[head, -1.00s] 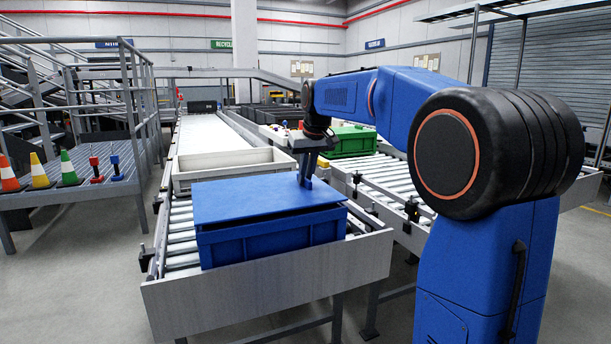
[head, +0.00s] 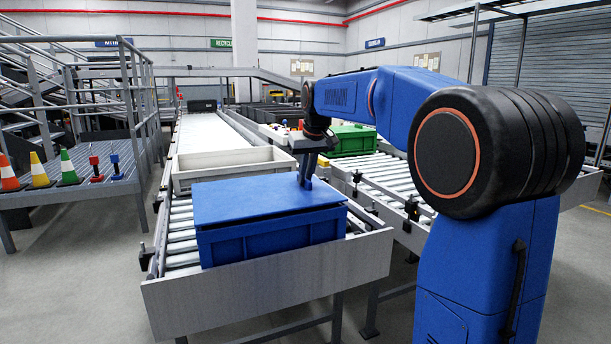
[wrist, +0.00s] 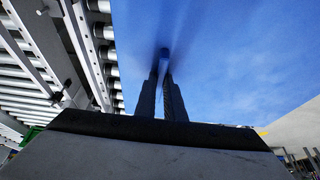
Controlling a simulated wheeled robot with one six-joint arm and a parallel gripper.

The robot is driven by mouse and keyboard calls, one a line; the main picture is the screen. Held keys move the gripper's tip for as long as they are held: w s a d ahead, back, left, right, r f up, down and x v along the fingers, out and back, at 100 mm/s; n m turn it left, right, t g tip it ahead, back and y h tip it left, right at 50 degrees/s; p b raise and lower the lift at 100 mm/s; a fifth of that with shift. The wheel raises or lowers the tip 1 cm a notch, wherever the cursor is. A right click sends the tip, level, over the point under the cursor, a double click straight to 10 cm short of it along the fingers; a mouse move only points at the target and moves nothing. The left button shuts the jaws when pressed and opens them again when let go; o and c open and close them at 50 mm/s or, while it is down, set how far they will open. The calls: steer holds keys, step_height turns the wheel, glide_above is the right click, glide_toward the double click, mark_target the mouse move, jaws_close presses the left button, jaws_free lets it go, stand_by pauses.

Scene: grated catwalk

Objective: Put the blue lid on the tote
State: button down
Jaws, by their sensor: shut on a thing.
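The blue lid (head: 255,203) lies over the top of the blue tote (head: 270,240) in the head view. It looks close to level and roughly lined up with the rim; I cannot tell whether it touches all round. The tote stands at the near end of the roller conveyor. My gripper (head: 306,178) points down at the lid's right side, its fingers shut on the lid's handle. In the wrist view the lid (wrist: 225,60) fills the upper middle and right, with the fingers (wrist: 163,92) closed around the small blue handle, which they mostly hide.
A grey tote (head: 235,165) stands just behind the blue one. A second roller conveyor (head: 385,175) to the right carries a green crate (head: 352,140). Small traffic cones (head: 68,168) stand on a platform at left. A metal end plate (head: 270,290) closes the conveyor's near end.

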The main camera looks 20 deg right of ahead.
steer(key=shift+f, duration=0.6)
stand_by(0.3)
steer(key=c, duration=1.4)
jaws_free()
steer(key=shift+o, duration=0.2)
steer(key=shift+r, duration=4)
